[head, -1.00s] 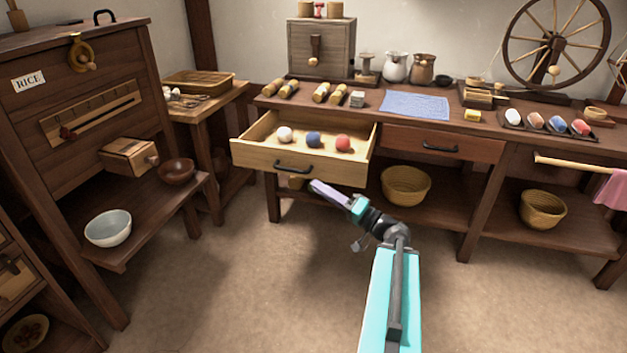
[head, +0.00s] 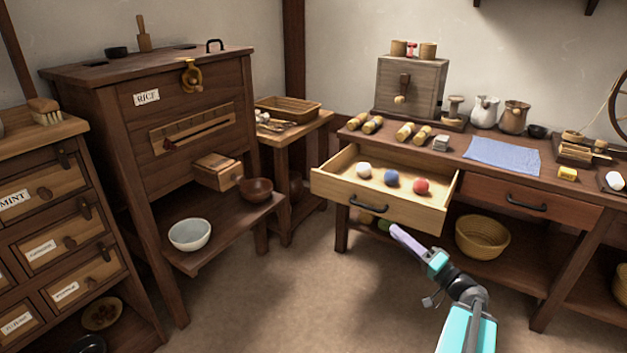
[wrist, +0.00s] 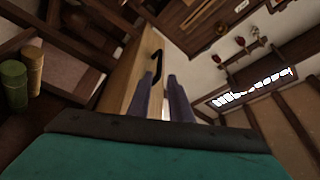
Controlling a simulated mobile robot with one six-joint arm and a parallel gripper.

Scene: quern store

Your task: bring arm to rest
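My gripper (head: 394,230) is held out in front of the open drawer (head: 375,204) in the head view, just below and right of its black handle (head: 367,203). In the wrist view, my gripper's two purple fingers (wrist: 161,82) stand apart with a narrow gap between them. Nothing shows between the fingers. The drawer front (wrist: 133,75) and its dark handle (wrist: 157,66) lie beyond the fingertips; I cannot tell whether they touch. The drawer holds a white ball (head: 364,170), a blue ball (head: 391,178) and a red ball (head: 421,186).
The wooden bench (head: 455,152) carries rolls, jugs and a blue cloth (head: 502,154). A basket (head: 482,237) sits on its lower shelf. The RICE cabinet (head: 150,130) stands left with a pale bowl (head: 189,235) on its ledge. Open floor (head: 290,285) lies between cabinet and bench.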

